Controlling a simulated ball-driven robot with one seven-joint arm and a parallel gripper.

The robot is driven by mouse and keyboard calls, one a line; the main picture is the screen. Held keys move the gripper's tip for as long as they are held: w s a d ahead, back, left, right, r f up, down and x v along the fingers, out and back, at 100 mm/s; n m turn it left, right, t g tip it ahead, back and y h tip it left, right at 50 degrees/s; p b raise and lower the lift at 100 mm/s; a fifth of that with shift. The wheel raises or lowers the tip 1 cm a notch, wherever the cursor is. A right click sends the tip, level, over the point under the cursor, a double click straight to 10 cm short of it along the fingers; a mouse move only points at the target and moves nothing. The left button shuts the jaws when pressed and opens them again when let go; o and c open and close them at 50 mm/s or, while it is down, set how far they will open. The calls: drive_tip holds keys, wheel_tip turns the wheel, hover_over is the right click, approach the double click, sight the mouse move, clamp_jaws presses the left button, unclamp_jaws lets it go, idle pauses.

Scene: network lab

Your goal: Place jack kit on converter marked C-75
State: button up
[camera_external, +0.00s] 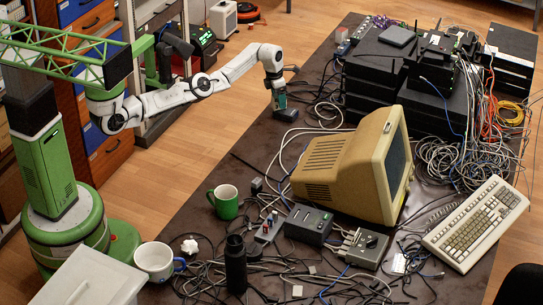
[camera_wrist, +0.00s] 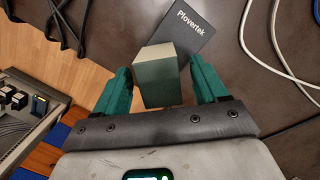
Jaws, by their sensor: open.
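My gripper (camera_external: 279,98) is low over the far left part of the dark table. In the wrist view my gripper (camera_wrist: 160,72) is open, its teal fingers on either side of a small pale grey-green box (camera_wrist: 158,85), with a gap visible at the right. This box may be the jack kit; no label on it is readable. A flat dark piece printed "Plovertek" (camera_wrist: 187,28) lies just beyond it, and a dark block (camera_external: 287,114) shows below the gripper in the external view. No C-75 mark is readable; a dark grey box (camera_external: 308,224) and a grey box with a knob (camera_external: 363,249) stand near the front.
A beige monitor (camera_external: 335,165) stands mid-table, with a keyboard (camera_external: 475,222) to its right. A green mug (camera_external: 225,202), a white mug (camera_external: 156,262) and a black bottle (camera_external: 235,265) stand at the front left. Loose cables (camera_external: 322,115) cover much of the table.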

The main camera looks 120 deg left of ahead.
sight(274, 96)
wheel_tip(274, 96, up, 12)
drive_tip(key=s+d+p, duration=0.1)
drive_tip(key=p, duration=0.1)
drive_tip(key=shift+s+p, duration=0.15)
drive_tip(key=shift+p, duration=0.15)
drive_tip(key=shift+d, duration=0.1)
